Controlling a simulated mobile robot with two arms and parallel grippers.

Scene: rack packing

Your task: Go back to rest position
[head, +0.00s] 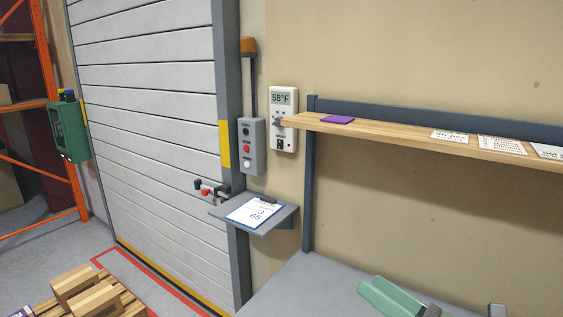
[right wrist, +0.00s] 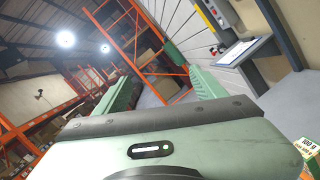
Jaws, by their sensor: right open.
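My right gripper (head: 376,292) shows at the bottom right of the head view, over the grey tabletop (head: 315,285). In the right wrist view its two green fingers stand wide apart with nothing between them (right wrist: 160,85). It is clear of the wall shelf (head: 400,131) and of the clipboard (head: 253,212). My left gripper is not in view.
A small ledge holds the clipboard beside the shutter door (head: 150,100). A purple item (head: 338,119) and several paper labels lie on the wall shelf. A pallet with boxes (head: 80,290) stands at lower left. A small labelled box (right wrist: 308,150) shows at the wrist view's right edge.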

